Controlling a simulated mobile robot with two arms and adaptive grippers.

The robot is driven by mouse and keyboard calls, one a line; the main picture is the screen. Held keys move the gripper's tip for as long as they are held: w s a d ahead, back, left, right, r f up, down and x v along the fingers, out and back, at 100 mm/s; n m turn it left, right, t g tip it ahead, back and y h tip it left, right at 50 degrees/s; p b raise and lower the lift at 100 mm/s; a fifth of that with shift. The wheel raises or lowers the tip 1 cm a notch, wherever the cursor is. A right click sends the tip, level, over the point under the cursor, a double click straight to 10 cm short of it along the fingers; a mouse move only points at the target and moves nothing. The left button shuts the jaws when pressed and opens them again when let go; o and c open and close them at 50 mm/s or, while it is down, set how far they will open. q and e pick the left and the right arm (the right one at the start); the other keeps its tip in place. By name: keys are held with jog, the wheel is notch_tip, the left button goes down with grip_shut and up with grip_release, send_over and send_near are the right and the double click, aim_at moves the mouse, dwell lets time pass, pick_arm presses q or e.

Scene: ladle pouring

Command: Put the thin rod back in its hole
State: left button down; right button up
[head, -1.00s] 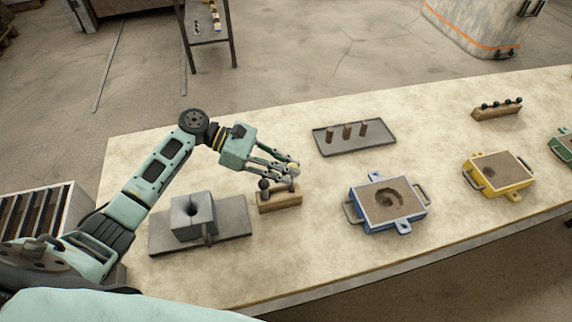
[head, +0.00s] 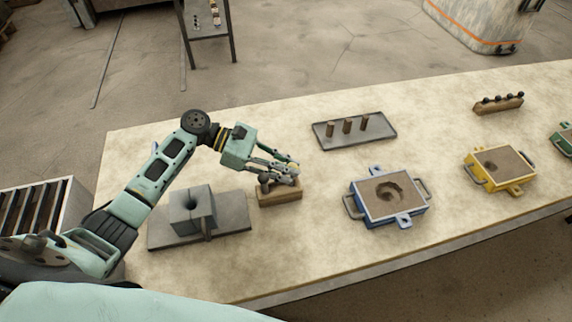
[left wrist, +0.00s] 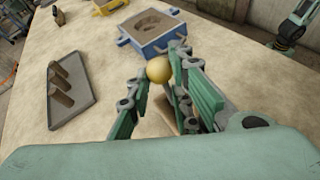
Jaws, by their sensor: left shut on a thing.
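My left gripper (head: 291,171) is low over a small wooden block (head: 280,196) on the table. In the left wrist view, the gripper (left wrist: 160,88) is shut on the thin rod, whose brass-coloured ball top (left wrist: 159,70) shows between its fingers. The rod's shaft is mostly hidden by the fingers, and I cannot tell whether its lower end is in a hole. A dark-knobbed rod (head: 265,180) stands at the block's left end, close beside the fingers. My right gripper is in neither view.
A grey block with a hole (head: 193,212) stands on a plate to the left. A blue mould box (head: 390,195) with sand is to the right. A tray with three pegs (head: 380,138) lies behind. A yellow box (head: 500,170) and a knobbed rack (head: 498,106) are farther right.

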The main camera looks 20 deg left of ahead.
pick_arm(q)
jog(key=c, duration=1.5)
grip_release()
jog(key=shift+o, duration=0.2)
jog(key=o, duration=0.4)
jog(key=shift+f, duration=0.1)
jog(key=shift+c, duration=0.2)
jog(key=shift+o, duration=0.8)
jog(key=shift+w+f, duration=0.1)
